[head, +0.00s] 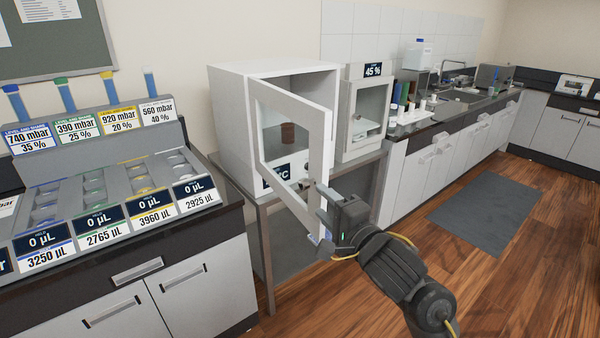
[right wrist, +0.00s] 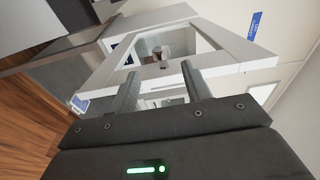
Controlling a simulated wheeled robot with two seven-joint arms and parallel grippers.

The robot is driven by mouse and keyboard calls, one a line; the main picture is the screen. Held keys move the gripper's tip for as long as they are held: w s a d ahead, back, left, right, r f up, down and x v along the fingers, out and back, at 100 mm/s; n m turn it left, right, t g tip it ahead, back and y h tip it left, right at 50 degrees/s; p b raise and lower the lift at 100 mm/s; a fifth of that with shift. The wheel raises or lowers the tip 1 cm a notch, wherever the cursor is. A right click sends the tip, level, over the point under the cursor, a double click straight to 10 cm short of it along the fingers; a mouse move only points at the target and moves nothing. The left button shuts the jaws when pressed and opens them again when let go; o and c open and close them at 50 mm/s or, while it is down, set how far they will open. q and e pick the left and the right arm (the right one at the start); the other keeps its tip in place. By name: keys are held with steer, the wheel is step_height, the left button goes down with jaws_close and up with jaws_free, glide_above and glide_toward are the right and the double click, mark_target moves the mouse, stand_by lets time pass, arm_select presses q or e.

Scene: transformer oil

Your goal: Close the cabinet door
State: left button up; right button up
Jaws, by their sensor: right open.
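The white cabinet (head: 228,120) stands on a grey metal stand left of centre in the head view. Its framed door (head: 320,145) is open, swung out from the cabinet's left front edge, with its free edge toward my right arm. The door frame also shows in the right wrist view (right wrist: 215,75). My right gripper (head: 322,218) is open at the lower part of the door's free edge. In the right wrist view its two fingers (right wrist: 160,72) stand apart before the door; I cannot tell if they touch it. My left gripper is not in view.
A brown jar (head: 288,133) stands inside the cabinet. A smaller white device (head: 364,115) with a 45 % label is right of it. A dispenser counter (head: 185,245) is at left. The wooden floor (head: 480,280) at right is clear apart from a grey mat (head: 485,214).

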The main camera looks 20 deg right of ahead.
mark_target(300, 181)
steer(key=b+x, duration=0.1)
steer(key=x, duration=0.9)
steer(key=shift+w+r+b, duration=0.1)
steer(key=shift+w+b, duration=0.3)
steer(key=shift+c, duration=0.2)
jaws_close()
